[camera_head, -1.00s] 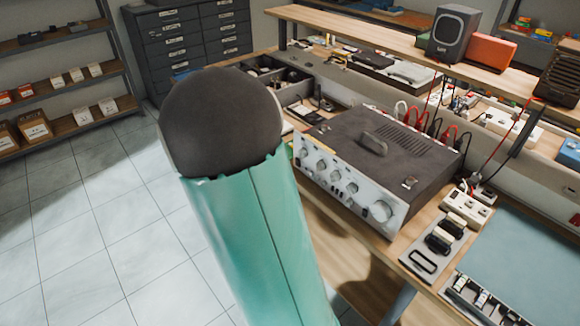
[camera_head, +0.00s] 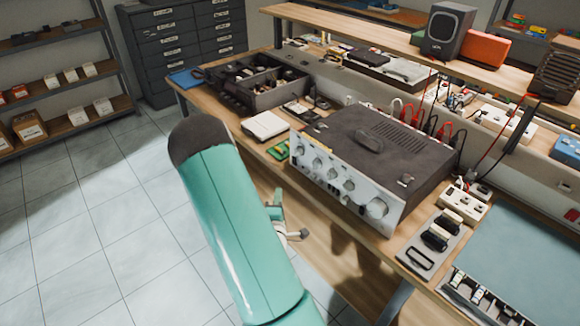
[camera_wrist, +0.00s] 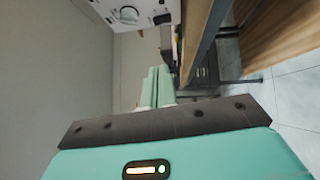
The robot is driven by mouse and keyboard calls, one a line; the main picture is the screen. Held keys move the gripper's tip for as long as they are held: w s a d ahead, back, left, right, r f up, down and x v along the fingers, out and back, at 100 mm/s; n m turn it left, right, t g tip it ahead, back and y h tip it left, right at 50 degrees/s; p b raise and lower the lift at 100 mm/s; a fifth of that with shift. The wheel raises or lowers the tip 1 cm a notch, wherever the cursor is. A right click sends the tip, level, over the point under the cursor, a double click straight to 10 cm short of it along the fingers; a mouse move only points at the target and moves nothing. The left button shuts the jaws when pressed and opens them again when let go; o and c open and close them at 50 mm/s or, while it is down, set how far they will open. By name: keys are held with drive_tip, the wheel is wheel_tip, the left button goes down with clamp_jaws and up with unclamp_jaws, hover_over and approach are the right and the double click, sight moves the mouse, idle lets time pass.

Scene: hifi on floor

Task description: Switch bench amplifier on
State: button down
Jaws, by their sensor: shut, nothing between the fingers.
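The bench amplifier (camera_head: 365,165) is a dark-topped box with a pale front panel (camera_head: 335,178) carrying several round knobs, the largest near its right end. It sits upright on the wooden bench, and part of its pale panel (camera_wrist: 130,14) shows sideways at the top of the wrist view. Its power switch cannot be singled out. My gripper (camera_wrist: 158,72) shows in the wrist view as two teal strips close together, shut and empty. In the head view my teal arm hides most of it; small teal and grey parts show beside the arm, in front of and below the panel.
The wooden bench (camera_head: 185,98) holds an open dark parts box (camera_head: 262,88), a pale box (camera_head: 265,125) and a green board left of the amplifier. A socket strip (camera_head: 462,206) and blue mat (camera_head: 525,245) lie right. Cables rise behind. The tiled floor in front is clear.

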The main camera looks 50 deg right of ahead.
drive_tip(key=shift+w+d, duration=0.1)
approach(292, 158)
drive_tip(key=w+a+x, duration=0.1)
drive_tip(key=x, duration=0.4)
drive_tip(key=shift+d+r, duration=0.1)
drive_tip(key=shift+d, duration=0.8)
drive_tip(key=shift+s+d+r, duration=0.1)
drive_tip(key=shift+d, duration=0.1)
drive_tip(key=shift+y, duration=0.3)
